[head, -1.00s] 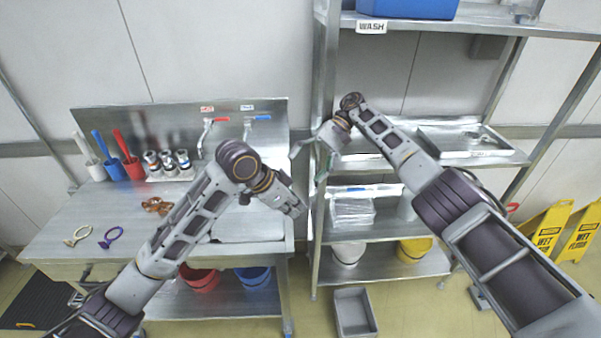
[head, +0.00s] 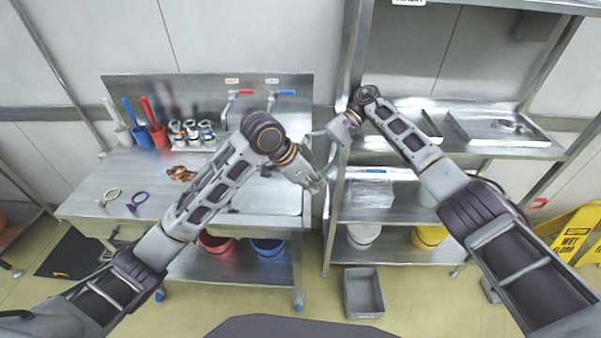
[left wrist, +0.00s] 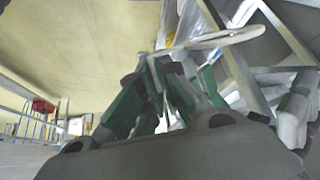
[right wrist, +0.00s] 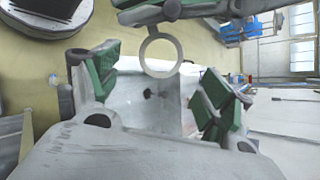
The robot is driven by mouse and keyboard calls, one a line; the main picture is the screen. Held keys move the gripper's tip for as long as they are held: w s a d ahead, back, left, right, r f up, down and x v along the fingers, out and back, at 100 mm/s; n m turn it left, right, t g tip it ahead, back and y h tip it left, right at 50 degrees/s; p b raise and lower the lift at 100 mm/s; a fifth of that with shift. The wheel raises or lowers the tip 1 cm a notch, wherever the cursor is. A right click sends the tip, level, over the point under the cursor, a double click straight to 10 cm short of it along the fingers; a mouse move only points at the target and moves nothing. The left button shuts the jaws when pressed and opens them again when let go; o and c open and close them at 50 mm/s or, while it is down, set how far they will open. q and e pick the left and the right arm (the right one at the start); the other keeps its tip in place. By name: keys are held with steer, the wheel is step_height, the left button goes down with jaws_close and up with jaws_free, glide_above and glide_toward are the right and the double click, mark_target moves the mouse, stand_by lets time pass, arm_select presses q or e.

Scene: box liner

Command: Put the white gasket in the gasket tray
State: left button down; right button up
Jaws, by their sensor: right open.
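The white gasket (right wrist: 161,53) is a flat ring with a tab. It hangs at the top of the right wrist view beside the green-padded fingers of my left gripper. In the left wrist view the gasket (left wrist: 225,38) shows edge-on, and my left gripper (left wrist: 165,85) is shut on its tab. In the head view my left gripper (head: 316,184) is in front of the rack post. My right gripper (right wrist: 160,95) is open and empty, facing the gasket, with the ring in front of its fingers. A metal tray (head: 500,135) stands on the rack shelf; I cannot tell whether it is the gasket tray.
Coloured holders and bottles stand behind. The rack post (head: 345,150) is close to both grippers. A grey bin (head: 364,293) is on the floor.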

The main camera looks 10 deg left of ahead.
steer(key=shift+x, duration=2.95)
steer(key=c, duration=0.9)
arm_select(q)
steer(key=c, duration=2.1)
jaws_free()
arm_select(e)
steer(key=shift+c, duration=1)
arm_select(q)
steer(key=o, duration=0.5)
steer(key=shift+o, duration=0.2)
steer(key=shift+a+r, duration=0.1)
steer(key=shift+r, duration=0.05)
steer(key=v, duration=0.7)
steer(key=shift+r, duration=0.3)
steer(key=shift+a, duration=0.1)
